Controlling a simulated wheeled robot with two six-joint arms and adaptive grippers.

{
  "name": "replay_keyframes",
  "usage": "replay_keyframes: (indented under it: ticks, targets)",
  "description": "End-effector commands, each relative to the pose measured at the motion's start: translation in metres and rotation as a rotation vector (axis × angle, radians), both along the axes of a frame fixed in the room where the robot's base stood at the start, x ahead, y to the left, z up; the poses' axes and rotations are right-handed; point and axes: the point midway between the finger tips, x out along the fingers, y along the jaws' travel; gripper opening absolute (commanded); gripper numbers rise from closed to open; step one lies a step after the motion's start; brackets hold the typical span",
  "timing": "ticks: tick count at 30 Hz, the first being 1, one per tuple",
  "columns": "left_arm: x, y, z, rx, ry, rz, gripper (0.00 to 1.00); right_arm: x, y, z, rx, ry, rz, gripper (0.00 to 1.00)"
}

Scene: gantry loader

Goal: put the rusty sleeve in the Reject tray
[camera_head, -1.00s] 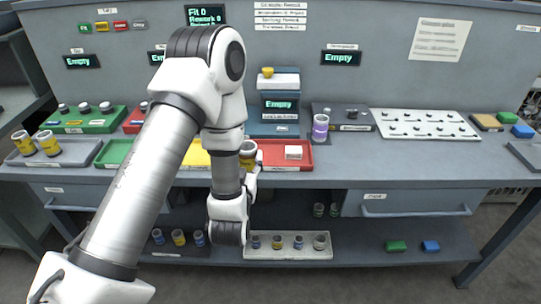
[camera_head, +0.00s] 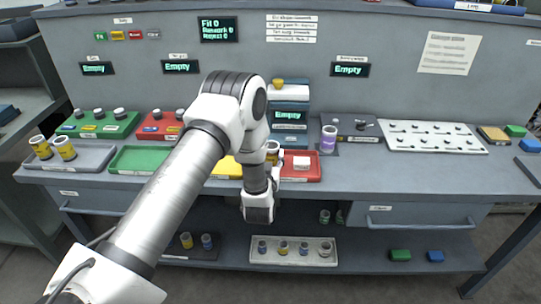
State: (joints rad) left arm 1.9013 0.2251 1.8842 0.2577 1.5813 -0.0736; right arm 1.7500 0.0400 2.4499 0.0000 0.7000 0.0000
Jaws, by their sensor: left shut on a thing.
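My left gripper (camera_head: 274,160) is at the left end of the red tray (camera_head: 313,171), partly hidden behind my own wrist. It is shut on a small sleeve (camera_head: 272,146) with a grey top and a yellowish band. The sleeve looks upright; whether it is rusty is too small to tell. I cannot tell whether it is above the tray or touching it. My right gripper is not in view.
A yellow tray (camera_head: 228,167), a green tray (camera_head: 140,160) and a grey tray (camera_head: 92,153) with two yellow-banded sleeves lie to the left. A purple-banded sleeve (camera_head: 328,139) stands to the right, near a white holed board (camera_head: 432,137). The bench front right of the red tray is clear.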

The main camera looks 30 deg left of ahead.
Motion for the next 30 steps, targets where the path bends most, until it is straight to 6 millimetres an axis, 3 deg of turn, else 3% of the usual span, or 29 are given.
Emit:
replay_keyframes:
  ticks: [2,3,4,5,17,30]
  targets:
    - [0.000,0.000,-0.004,0.001,-0.002,0.000,0.00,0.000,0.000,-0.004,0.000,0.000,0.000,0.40]
    - [0.000,0.000,-0.003,0.000,0.000,0.000,0.61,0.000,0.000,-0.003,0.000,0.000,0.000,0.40]
    - [0.000,0.000,-0.003,0.000,0.000,0.000,0.71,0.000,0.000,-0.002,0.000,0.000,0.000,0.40]
    - [0.000,0.000,-0.003,0.000,0.000,0.000,0.75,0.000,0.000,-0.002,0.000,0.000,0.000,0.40]
    - [-0.004,-0.003,-0.001,0.000,0.002,-0.001,0.75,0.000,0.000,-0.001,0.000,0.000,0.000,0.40]
    - [-0.094,-0.049,-0.002,0.000,0.004,-0.003,0.75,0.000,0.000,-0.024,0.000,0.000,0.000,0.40]
